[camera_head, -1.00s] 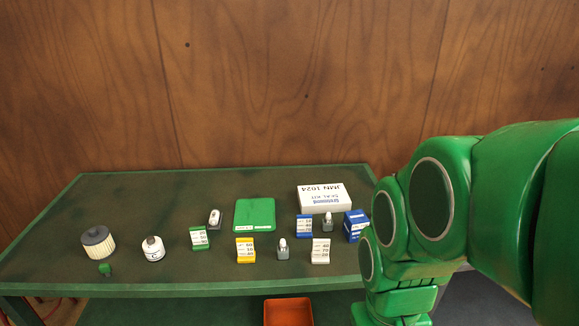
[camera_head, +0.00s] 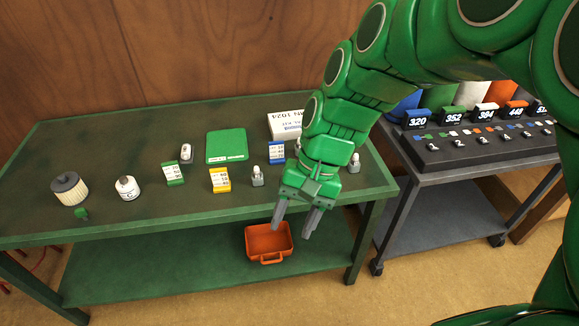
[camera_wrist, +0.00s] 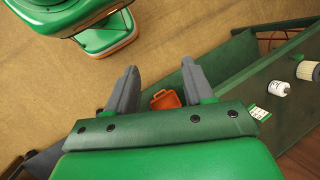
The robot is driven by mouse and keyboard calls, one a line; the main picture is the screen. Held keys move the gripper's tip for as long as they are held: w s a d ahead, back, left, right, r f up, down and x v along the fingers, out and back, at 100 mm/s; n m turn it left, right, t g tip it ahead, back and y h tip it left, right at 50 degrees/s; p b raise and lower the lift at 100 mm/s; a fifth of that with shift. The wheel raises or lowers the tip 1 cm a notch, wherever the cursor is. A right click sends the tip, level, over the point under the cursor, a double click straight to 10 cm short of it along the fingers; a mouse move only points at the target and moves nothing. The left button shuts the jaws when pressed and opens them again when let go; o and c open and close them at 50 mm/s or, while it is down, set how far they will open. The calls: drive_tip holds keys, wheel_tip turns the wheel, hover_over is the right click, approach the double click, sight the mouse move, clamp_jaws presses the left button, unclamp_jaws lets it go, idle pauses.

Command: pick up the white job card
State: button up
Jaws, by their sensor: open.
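The white job card does not show in the head view now; my arm and gripper cover the part of the green table (camera_head: 120,215) where it stood a second ago. I cannot make it out in the wrist view either. My gripper (camera_head: 294,228) is open and empty, pointing down by the table's front edge. Its two spread fingers also show in the wrist view (camera_wrist: 160,88). Similar cards stand on the table: green (camera_head: 173,174), yellow (camera_head: 219,180) and blue (camera_head: 277,152).
The table also holds a filter (camera_head: 70,189), a white bottle (camera_head: 127,188), a green flat box (camera_head: 226,146) and a white box (camera_head: 286,125), partly hidden. An orange bin (camera_head: 268,242) sits below. A grey cart (camera_head: 440,165) stands to the right.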

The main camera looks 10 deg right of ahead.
drive_tip(key=w+d+f+m+t+y, duration=0.15)
drive_tip(key=w+m+y, duration=0.25)
drive_tip(key=w, duration=0.6)
drive_tip(key=w+f+m+t+y, duration=0.1)
drive_tip(key=w+f+m+y, duration=0.3)
drive_tip(key=w, duration=0.6)
drive_tip(key=w+d+f+m+t+y, duration=0.1)
drive_tip(key=w+d+f+m+t, duration=0.5)
drive_tip(key=w+d+f+m, duration=0.8)
drive_tip(key=shift+a+f+n, duration=0.3)
drive_tip(key=shift+a+n, duration=0.15)
drive_tip(key=shift+a, duration=0.6)
drive_tip(key=shift+a+f+n, duration=0.35)
drive_tip(key=shift+a+n, duration=0.05)
drive_tip(key=shift+a, duration=0.6)
drive_tip(key=shift+a+f+n, duration=0.3)
drive_tip(key=shift+a+n, duration=0.15)
drive_tip(key=shift+a, duration=0.6)
clamp_jaws()
